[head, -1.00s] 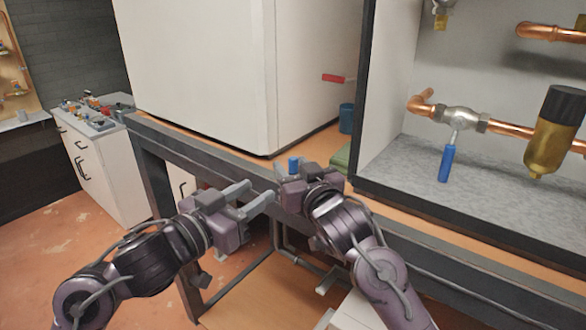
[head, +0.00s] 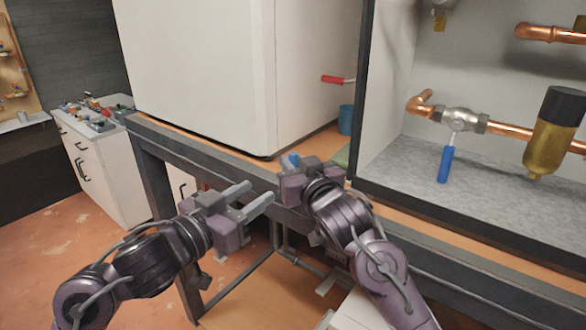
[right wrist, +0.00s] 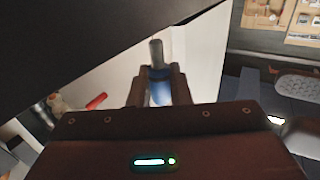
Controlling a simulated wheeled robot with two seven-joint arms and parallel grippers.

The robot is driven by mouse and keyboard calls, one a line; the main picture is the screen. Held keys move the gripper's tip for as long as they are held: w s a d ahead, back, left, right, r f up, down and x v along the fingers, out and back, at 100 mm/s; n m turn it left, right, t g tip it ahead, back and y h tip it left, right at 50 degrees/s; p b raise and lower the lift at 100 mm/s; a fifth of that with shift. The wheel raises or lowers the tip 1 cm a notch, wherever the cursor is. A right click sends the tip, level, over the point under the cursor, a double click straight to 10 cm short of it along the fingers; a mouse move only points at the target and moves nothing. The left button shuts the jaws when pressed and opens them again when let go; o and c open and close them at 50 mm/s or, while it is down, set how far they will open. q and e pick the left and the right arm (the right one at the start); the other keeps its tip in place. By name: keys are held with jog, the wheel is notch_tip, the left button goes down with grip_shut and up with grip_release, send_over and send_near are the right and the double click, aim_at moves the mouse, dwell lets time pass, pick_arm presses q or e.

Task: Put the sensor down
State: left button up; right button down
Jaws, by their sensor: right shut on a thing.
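The sensor (right wrist: 160,88) has a blue body and a grey metal tip in the right wrist view. Only its blue part (head: 292,160) shows above the gripper in the head view. My right gripper (head: 290,172) is shut on the sensor at the workbench's front edge, beside the white cabinet. Its two fingers also show on either side of the sensor in the right wrist view (right wrist: 159,90). My left gripper (head: 257,198) is open and empty, lower and to the left, in front of the bench edge.
The orange workbench top (head: 220,151) has a dark frame. A large white cabinet (head: 200,70) stands on it. A blue cup (head: 346,119), a green item (head: 341,157) and a red handle (head: 333,79) are nearby. An open box with copper piping (head: 510,128) stands right.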

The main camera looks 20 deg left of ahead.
notch_tip(320, 180, up, 9)
jog(key=shift+f, duration=0.2)
jog(key=shift+s+r, duration=0.2)
jog(key=shift+r, duration=0.05)
jog(key=s+t+h, duration=0.1)
notch_tip(320, 180, up, 4)
jog(key=m+t+h, duration=0.2)
jog(key=m+h, duration=1)
jog(key=h, duration=0.5)
send_over(399, 183)
notch_tip(399, 183, down, 6)
jog(key=shift+r, duration=0.1)
jog(key=shift+f, duration=2.25)
jog(key=shift+f, duration=0.1)
jog(key=c, duration=1.3)
grip_release()
jog(key=shift+c, duration=0.2)
